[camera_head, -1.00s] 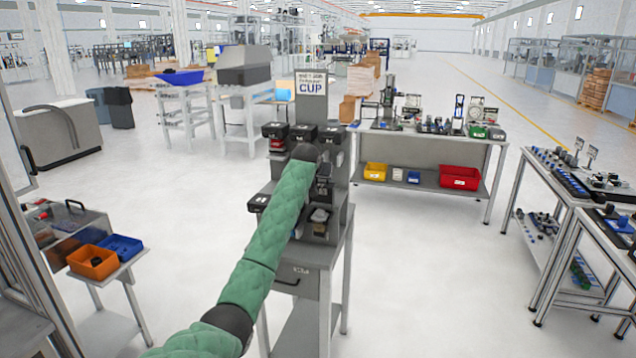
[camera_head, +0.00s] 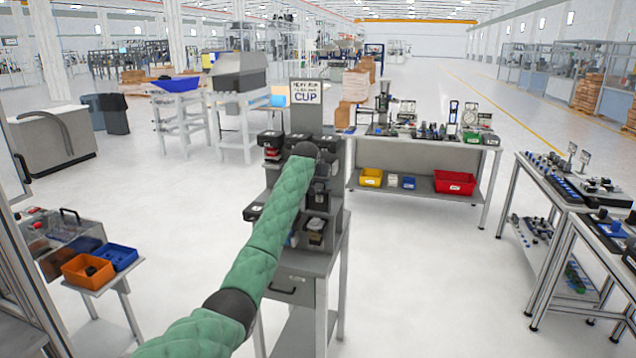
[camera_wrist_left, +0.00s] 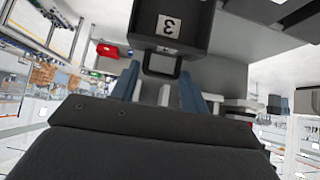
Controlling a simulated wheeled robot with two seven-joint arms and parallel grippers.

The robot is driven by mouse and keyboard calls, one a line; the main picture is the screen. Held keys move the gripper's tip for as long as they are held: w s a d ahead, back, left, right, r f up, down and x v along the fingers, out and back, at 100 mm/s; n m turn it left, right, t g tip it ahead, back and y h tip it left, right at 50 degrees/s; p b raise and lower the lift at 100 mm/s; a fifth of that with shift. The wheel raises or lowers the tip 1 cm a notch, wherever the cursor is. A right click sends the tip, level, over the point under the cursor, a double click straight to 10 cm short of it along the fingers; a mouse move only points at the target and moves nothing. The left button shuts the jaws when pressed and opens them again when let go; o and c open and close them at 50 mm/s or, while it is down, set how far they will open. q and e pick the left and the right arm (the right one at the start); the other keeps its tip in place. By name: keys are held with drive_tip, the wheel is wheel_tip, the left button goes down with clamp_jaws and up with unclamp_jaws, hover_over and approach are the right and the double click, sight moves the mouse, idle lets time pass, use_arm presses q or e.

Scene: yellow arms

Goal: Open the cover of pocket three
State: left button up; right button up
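The dark cover of pocket three (camera_wrist_left: 196,38), with a white label "3" that appears upside down, is at the top of the left wrist view. Its loop handle (camera_wrist_left: 162,73) hangs toward my left gripper (camera_wrist_left: 158,80). The two blue fingers are apart, one on each side of the handle; I see no clear contact. In the head view the grey rack of pockets (camera_head: 306,118) stands at the centre. My green-sleeved left arm reaches to it and hides part of it, including pocket three. My right gripper is not in view.
Other dark pockets (camera_head: 270,137) sit on the rack near the arm. A grey workbench (camera_head: 415,150) stands behind to the right, with a red bin (camera_head: 455,182) on its shelf. A small table with orange (camera_head: 88,270) and blue bins is at left. Floor between is clear.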

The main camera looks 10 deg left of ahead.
use_arm(q)
drive_tip(key=shift+o, duration=0.9)
drive_tip(key=shift+d+r, duration=0.15)
drive_tip(key=shift+r, duration=0.1)
drive_tip(key=shift+s, duration=0.1)
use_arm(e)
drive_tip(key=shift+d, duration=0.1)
use_arm(q)
drive_tip(key=shift+s+r+b, duration=0.1)
drive_tip(key=shift+s+b, duration=0.2)
drive_tip(key=shift+b, duration=0.1)
drive_tip(key=b+v, duration=0.3)
drive_tip(key=v, duration=0.4)
drive_tip(key=shift+r, duration=0.2)
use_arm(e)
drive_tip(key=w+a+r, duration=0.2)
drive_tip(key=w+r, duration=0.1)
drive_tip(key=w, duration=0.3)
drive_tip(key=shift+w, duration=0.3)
use_arm(q)
drive_tip(key=shift+c, duration=0.3)
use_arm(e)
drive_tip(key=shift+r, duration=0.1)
